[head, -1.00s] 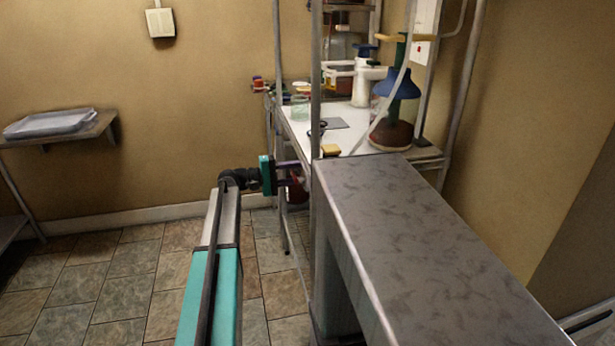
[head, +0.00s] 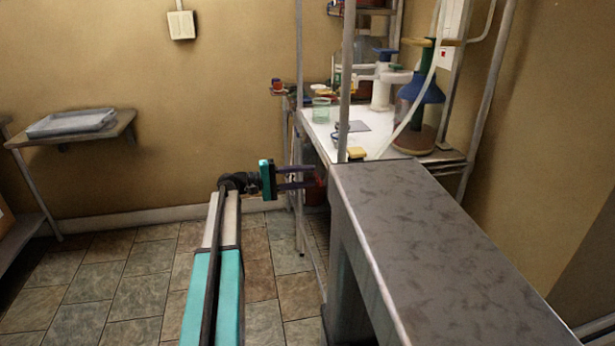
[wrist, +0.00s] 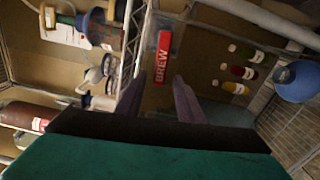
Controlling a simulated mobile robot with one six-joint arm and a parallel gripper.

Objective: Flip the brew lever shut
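A red bar lettered BREW (wrist: 162,57) shows upright near the middle of the wrist view, beyond my fingertips; I take it for the brew lever or its label, and cannot tell its position. My gripper (wrist: 157,90) is open, with two dark purple fingers apart and nothing between them. The bar lies ahead of the gap, apart from the fingers.
A grey metal counter (head: 430,240) stands close on the right, with an upright post (head: 347,80) at its corner. The white worktop (head: 355,140) behind holds a blue-topped vessel (head: 420,100). Several bottles (wrist: 238,72) show in the wrist view. Floor on the left is clear.

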